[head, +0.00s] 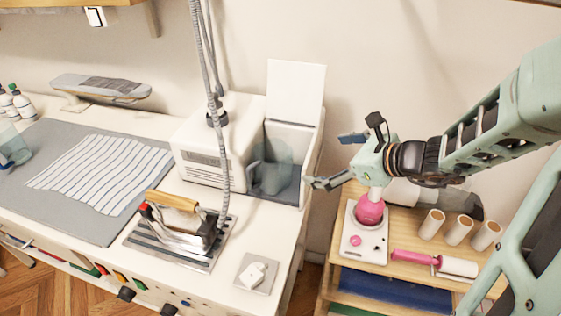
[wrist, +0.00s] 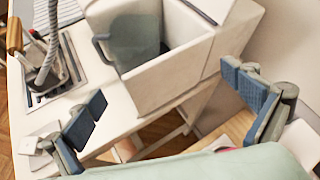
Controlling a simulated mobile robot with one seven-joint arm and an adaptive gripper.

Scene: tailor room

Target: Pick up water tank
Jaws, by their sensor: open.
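The water tank (head: 268,168) is a translucent grey-blue container standing in the open compartment of the white steam station (head: 215,140). In the wrist view the tank (wrist: 135,38) is at the top, with a dark handle on its left side. The compartment's wall hides its lower part. My gripper (head: 336,160) is open and empty, to the right of the station and apart from the tank. In the wrist view the fingers of my gripper (wrist: 166,92) are spread wide, below the tank in the picture, with the compartment's white wall beyond them.
The compartment's lid (head: 296,92) stands upright behind it. A steam hose (head: 215,110) hangs left of the tank. An iron (head: 180,222) rests on a metal plate. A wooden shelf (head: 330,285) with white rolls and a pink-handled roller is at right, beyond a gap.

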